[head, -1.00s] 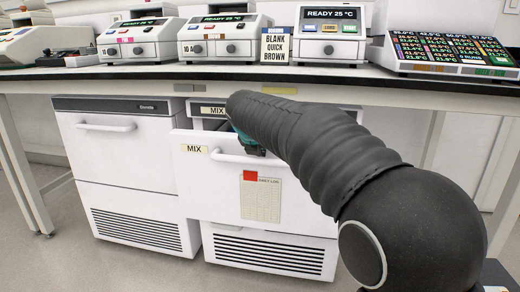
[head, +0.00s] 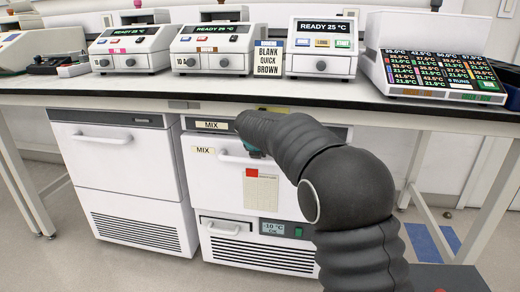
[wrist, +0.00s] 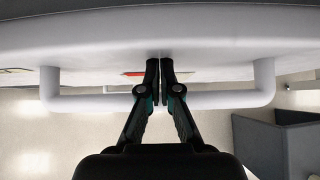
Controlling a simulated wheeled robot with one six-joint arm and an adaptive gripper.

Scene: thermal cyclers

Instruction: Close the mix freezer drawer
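The mix freezer drawer (head: 218,180) is a white front with a MIX label, a bar handle and a paper log with a red tag. In the head view its front sits under the freezer's dark top strip (head: 225,126) and looks flush or nearly so; its right part is behind my arm. My gripper is mostly hidden by my arm in the head view. In the wrist view my gripper (wrist: 160,62) is shut and empty, with its fingertips at the drawer front. Its fingers cross the middle of the handle (wrist: 90,103); I cannot tell whether they touch it.
A second white freezer (head: 120,160) stands to the left. The bench (head: 120,92) above holds several thermal cyclers (head: 322,50), a BLANK QUICK BROWN sign (head: 268,62) and a temperature display panel (head: 435,75). A grey box shape (wrist: 275,145) shows right in the wrist view.

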